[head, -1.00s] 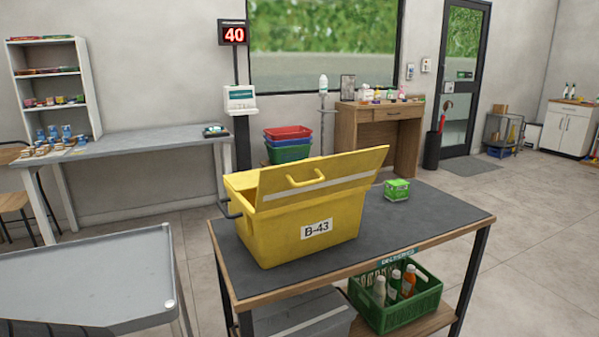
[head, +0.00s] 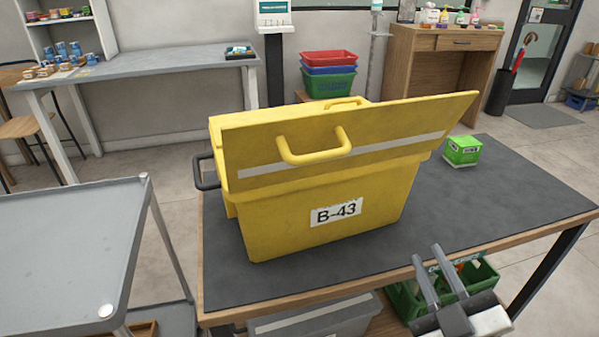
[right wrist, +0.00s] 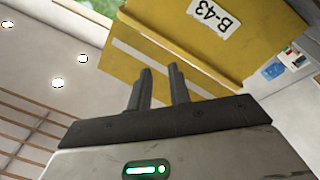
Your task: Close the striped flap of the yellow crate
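The yellow crate (head: 270,228) with the label B-43 stands on the dark-topped table in the head view. Its striped flap (head: 395,122), yellow with a pale stripe and a yellow handle (head: 315,148), stands raised and tilted along the near side. A second yellow handle shows behind its top edge; the crate's inside is hidden. My right gripper (head: 428,252) is open and empty, in front of and below the flap's right part. In the right wrist view its fingers (right wrist: 159,68) point toward the crate (right wrist: 255,45) and the striped flap (right wrist: 115,72). My left gripper is not in view.
A small green box (head: 462,151) sits on the table (head: 530,190) right of the crate. A green bottle crate (head: 405,302) and a grey bin (head: 315,322) are below. A grey cart (head: 60,255) stands at left. The tabletop's right part is clear.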

